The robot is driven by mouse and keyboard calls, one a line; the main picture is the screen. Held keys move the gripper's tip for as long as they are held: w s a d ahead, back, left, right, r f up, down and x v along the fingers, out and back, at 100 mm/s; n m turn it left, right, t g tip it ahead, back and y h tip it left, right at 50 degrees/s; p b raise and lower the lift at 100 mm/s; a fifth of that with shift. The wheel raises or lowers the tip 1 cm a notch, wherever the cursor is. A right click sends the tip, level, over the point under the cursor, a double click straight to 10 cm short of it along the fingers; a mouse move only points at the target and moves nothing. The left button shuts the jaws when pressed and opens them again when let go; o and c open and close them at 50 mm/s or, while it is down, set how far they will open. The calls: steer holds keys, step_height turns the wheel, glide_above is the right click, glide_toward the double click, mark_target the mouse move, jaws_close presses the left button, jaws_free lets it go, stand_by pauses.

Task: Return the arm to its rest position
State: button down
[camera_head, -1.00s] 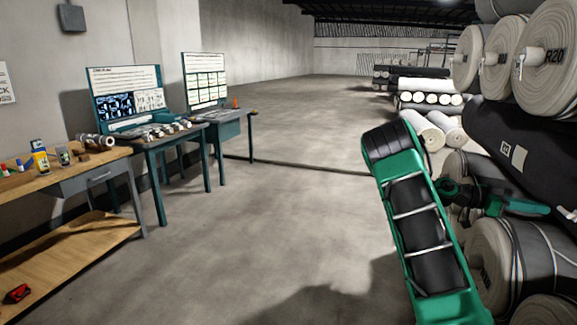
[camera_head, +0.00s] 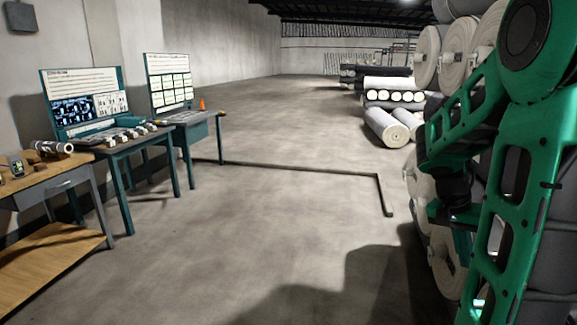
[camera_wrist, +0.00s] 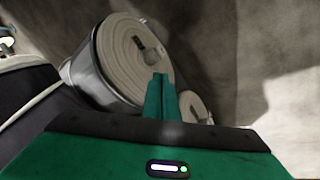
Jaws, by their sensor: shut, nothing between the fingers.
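My green arm (camera_head: 515,180) rises at the right of the head view, folded close to the camera, in front of the stacked rolls. My gripper (camera_wrist: 161,82) shows in the wrist view with its two green fingers together and nothing between them. It points toward a grey roll (camera_wrist: 130,55) whose spiral end faces the camera. I cannot tell from the picture whether the fingertips touch that roll. In the head view I cannot make out the fingertips clearly.
Stacked rolls (camera_head: 440,240) stand along the right, partly hidden by my arm. More rolls (camera_head: 392,125) lie farther back. A wooden bench (camera_head: 45,185) and teal tables (camera_head: 125,145) line the left wall. The middle floor (camera_head: 250,230) is clear, apart from a dark floor strip (camera_head: 300,168).

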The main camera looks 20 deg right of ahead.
steer(key=s+a+n+t+y, duration=0.1)
steer(key=s+a+n, duration=0.3)
steer(key=a, duration=0.5)
steer(key=s+a+n+t+y, duration=0.1)
steer(key=s+a+n, duration=0.3)
steer(key=a, duration=0.6)
steer(key=shift+r+y, duration=0.45)
steer(key=shift+y, duration=0.35)
steer(key=c, duration=1.7)
jaws_free()
steer(key=shift+s+a, duration=0.3)
steer(key=w+d+r+m+g+h, duration=0.15)
steer(key=w+d+m, duration=0.25)
steer(key=d, duration=0.7)
steer(key=w+d+m+g+h, duration=0.2)
steer(key=w+d+m+h, duration=0.15)
steer(key=d, duration=0.85)
steer(key=w+d+r+m+g+h, duration=0.15)
steer(key=w+d+m, duration=0.35)
steer(key=d, duration=0.6)
steer(key=w+d+r+m+g+h, duration=0.4)
steer(key=w+d+r+m+h, duration=0.1)
steer(key=w+d+r+h, duration=0.5)
steer(key=shift+y, duration=0.65)
steer(key=x, duration=0.7)
steer(key=r+x, duration=0.1)
steer(key=x, duration=0.2)
steer(key=shift+s+r, duration=0.1)
steer(key=shift+s, duration=0.2)
steer(key=shift+c, duration=0.5)
